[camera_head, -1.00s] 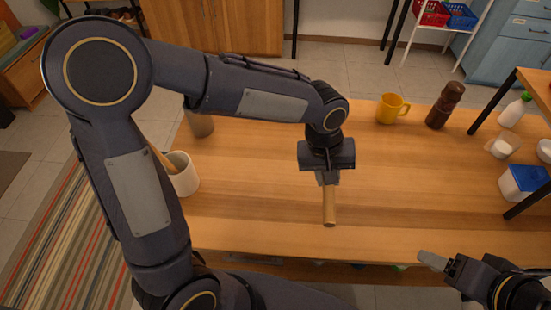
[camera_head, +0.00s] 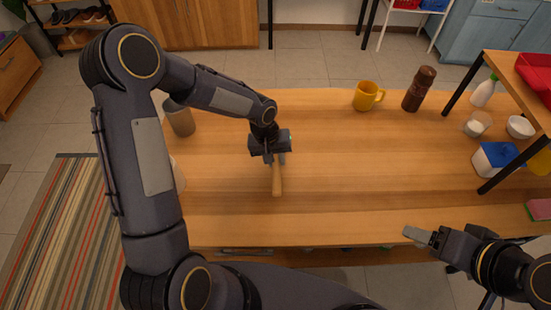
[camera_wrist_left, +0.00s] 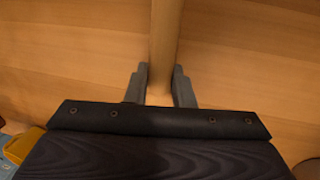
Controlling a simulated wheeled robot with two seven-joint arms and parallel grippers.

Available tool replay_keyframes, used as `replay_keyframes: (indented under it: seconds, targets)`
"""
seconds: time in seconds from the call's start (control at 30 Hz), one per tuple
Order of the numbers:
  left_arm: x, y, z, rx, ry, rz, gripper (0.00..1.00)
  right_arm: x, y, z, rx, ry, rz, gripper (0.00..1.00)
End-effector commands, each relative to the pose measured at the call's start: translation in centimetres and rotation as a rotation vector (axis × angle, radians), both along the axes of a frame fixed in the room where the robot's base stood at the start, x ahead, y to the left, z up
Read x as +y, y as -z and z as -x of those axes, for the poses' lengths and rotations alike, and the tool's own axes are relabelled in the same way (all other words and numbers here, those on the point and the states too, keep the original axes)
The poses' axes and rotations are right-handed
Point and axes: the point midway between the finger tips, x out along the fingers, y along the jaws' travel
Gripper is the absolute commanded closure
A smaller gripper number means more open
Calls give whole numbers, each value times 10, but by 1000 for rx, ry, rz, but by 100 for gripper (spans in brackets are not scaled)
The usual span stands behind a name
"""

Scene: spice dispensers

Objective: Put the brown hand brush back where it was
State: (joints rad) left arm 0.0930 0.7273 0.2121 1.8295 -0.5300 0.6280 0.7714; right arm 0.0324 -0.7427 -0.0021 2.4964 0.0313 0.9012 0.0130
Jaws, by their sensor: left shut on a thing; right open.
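The brown hand brush (camera_head: 277,181) shows as a light wooden handle below my left gripper (camera_head: 275,160) in the head view. In the left wrist view the handle (camera_wrist_left: 165,40) runs between the two fingers of my left gripper (camera_wrist_left: 159,88), which is shut on it. The brush's bristles are not visible. Whether the brush touches the table is hard to tell. My right gripper (camera_head: 425,236) is at the table's front edge at lower right, open and empty.
On the wooden table (camera_head: 340,210) stand a yellow mug (camera_head: 367,96), a brown grinder (camera_head: 418,90), and a grey-brown cup (camera_head: 180,118). A white container (camera_head: 178,175) is mostly behind my left arm. A shelf with a blue-lidded box (camera_head: 497,158) is at right. The middle is clear.

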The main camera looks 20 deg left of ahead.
Motion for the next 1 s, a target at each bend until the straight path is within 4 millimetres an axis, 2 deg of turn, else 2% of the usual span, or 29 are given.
replay_keyframes:
  seconds: [0.1, 0.47, 0.5, 0.63, 1.0]
  targets:
    - [0, 7, 0, 0, -1, 0, 100, 0, 0, 0, 0, 0, 0, 34]
    - [0, 12, 0, -1, 0, 0, 100, 0, 5, 0, 0, 0, 0, 34]
    - [0, 10, 0, -1, 0, 0, 73, 0, 3, 0, 0, 0, 0, 34]
    - [0, 10, 0, -1, -1, 0, 56, 0, 3, 0, 0, 0, 0, 34]
    - [0, 4, 0, -1, -1, 1, 56, 0, -3, 0, 0, 0, 0, 34]
